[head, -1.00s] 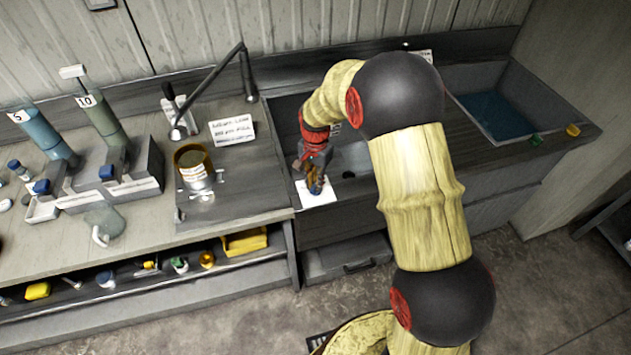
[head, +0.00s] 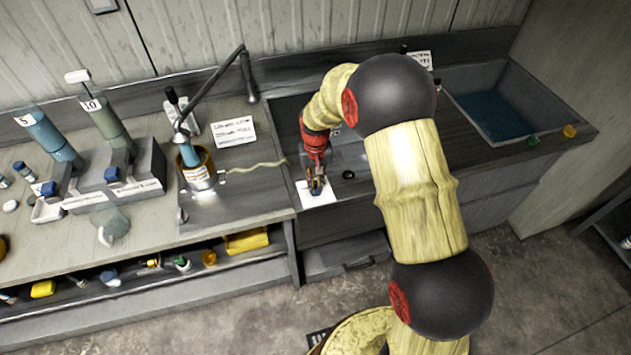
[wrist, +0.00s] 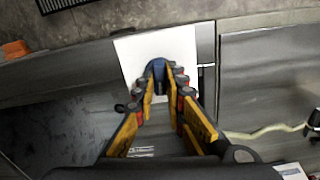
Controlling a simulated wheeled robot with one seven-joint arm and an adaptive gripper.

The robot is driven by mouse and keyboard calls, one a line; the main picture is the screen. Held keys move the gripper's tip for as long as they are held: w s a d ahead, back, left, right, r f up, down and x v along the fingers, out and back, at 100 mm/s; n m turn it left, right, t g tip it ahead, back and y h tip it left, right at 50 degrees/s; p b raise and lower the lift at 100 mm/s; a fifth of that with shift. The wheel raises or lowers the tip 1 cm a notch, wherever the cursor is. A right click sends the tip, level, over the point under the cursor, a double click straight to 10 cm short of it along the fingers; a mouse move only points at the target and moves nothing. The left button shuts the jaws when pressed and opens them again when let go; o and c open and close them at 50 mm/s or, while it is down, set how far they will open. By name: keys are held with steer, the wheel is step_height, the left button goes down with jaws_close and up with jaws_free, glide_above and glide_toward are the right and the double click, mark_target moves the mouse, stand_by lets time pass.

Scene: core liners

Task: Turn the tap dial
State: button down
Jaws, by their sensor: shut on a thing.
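My gripper (head: 317,186) is low over the front edge of the sink counter, by a white card (head: 326,199). In the wrist view its fingers (wrist: 160,85) are closed around a small dark blue piece (wrist: 158,68), which looks like the tap dial; the fingers hide most of it. The white card (wrist: 178,42) lies just beyond it. The black tap arm (head: 212,85) bends over the amber jar (head: 210,167). A pale blue column (head: 187,152) shows between the spout and the jar, looking like running liquid.
A pale wavy strip (head: 255,167) lies on the counter between jar and sink. Blue (head: 50,138) and green (head: 105,125) cylinders stand at left. A basin of blue liquid (head: 492,112) is at right. A shelf below holds several small items.

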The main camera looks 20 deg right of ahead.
mark_target(315, 185)
steer(key=shift+n, duration=0.5)
steer(key=c, duration=1.8)
jaws_free()
steer(key=shift+c, duration=0.2)
step_height(315, 185, up, 12)
